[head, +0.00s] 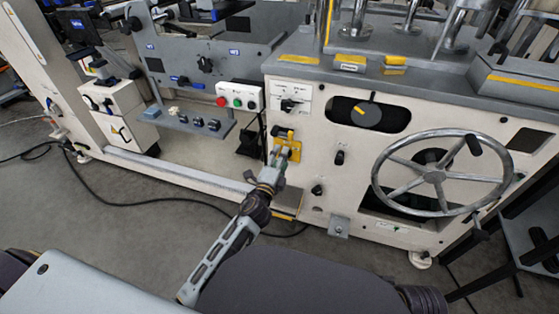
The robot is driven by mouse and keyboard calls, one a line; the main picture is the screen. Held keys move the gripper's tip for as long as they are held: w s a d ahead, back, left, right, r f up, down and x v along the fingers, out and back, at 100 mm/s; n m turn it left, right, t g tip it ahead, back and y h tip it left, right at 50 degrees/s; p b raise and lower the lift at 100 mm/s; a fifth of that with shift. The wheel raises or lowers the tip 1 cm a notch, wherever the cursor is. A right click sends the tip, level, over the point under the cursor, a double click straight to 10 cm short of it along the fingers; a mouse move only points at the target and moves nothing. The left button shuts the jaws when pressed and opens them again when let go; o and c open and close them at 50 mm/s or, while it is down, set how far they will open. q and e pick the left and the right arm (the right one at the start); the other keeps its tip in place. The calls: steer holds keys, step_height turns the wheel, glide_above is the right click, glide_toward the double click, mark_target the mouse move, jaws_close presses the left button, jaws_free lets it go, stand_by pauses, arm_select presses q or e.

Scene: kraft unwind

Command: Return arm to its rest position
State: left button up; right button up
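My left gripper (278,156), at the end of the arm rising from the lower left, is at the front of the cream machine. My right gripper is not in view.
A large chrome handwheel (440,176) sticks out to the right. Red, green and white buttons (238,101) sit on a box to the left. A small shelf (190,122) projects below it. A black cable (105,200) crosses the open grey floor (110,228).

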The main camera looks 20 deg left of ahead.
arm_select(q)
steer(key=shift+s, duration=0.3)
stand_by(0.5)
